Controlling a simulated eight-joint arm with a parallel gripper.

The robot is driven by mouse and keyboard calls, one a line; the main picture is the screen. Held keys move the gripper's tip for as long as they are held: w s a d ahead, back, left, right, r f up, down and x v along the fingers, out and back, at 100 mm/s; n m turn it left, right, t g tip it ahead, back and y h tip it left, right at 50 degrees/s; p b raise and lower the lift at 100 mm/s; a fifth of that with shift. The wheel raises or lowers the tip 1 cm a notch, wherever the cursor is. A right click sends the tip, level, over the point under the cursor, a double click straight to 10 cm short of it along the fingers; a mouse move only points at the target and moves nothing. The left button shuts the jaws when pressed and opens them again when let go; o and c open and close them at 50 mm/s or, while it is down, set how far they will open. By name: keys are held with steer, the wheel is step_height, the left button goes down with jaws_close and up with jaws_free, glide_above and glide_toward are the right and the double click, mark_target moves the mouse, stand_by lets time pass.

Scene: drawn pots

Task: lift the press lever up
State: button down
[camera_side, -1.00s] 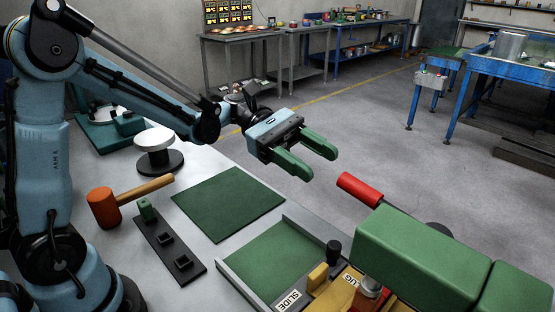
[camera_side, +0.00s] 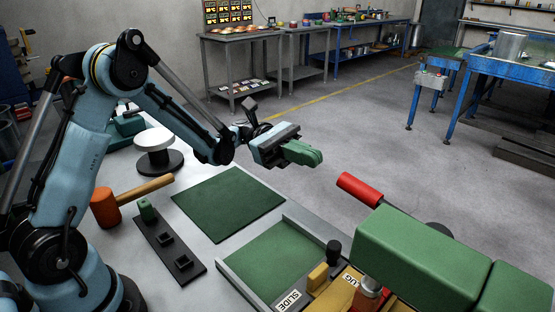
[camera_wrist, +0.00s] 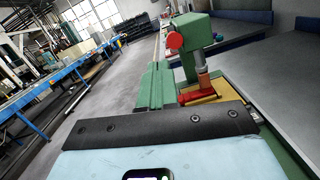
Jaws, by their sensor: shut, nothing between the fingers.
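The press lever has a red grip (camera_side: 359,189) on a dark rod, sticking out up and to the left from the green press (camera_side: 425,255) in the side view. In the wrist view the shut fingers (camera_wrist: 155,85) point toward the press.
A yellow slide (camera_side: 318,276) with a black knob stands at the press base, beside a green tray with a grey rim (camera_side: 255,292). A green mat (camera_side: 228,203), a mallet (camera_side: 106,208), a black fixture (camera_side: 168,243) and a white-topped spool (camera_side: 154,138) lie farther left.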

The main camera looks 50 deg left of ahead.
step_height(320, 180, down, 7)
steer(key=a+m+g+h, duration=0.2)
steer(key=g+h, duration=0.1)
steer(key=h, duration=0.1)
steer(key=x, duration=0.9)
steer(key=shift+s+d+r, duration=0.2)
steer(key=shift+s+d, duration=0.1)
steer(key=shift+s, duration=0.05)
steer(key=shift+r+n+y, duration=0.2)
steer(key=shift+n+y, duration=0.1)
